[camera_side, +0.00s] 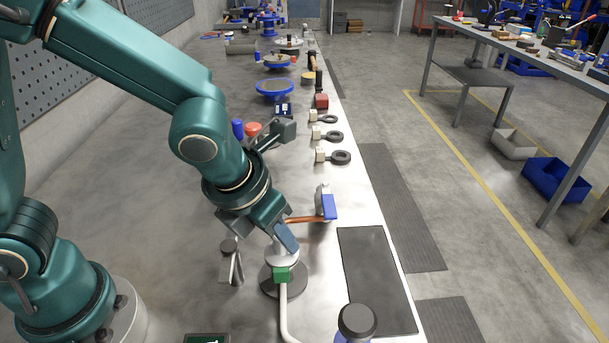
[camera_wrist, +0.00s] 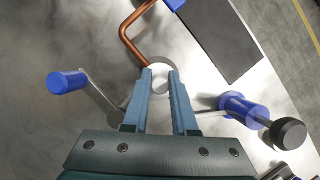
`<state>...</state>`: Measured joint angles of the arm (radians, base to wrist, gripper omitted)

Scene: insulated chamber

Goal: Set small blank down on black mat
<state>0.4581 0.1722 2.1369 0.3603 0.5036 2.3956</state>
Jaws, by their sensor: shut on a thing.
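My gripper (camera_side: 282,240) points down over a round-based fixture (camera_side: 270,284) on the metal bench, left of the black mat. In the wrist view its two blue fingers (camera_wrist: 161,72) are shut on a pale metal round piece, the small blank (camera_wrist: 159,93). The fingers hide part of the blank. In the side view a pale round part (camera_side: 280,258) shows just below the fingertips; I cannot tell whether it is the blank or the fixture. The black mat (camera_side: 376,280) lies flat and bare near the bench's right edge; it also shows in the wrist view (camera_wrist: 222,36).
A copper rod (camera_side: 303,219) with a blue handle (camera_side: 329,206) stands behind the fixture. A green block (camera_side: 282,273) and bent pale rod (camera_side: 285,312) are at its front. A black knob (camera_side: 357,319) stands at the mat's front-left corner. A small metal stand (camera_side: 231,264) is left.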

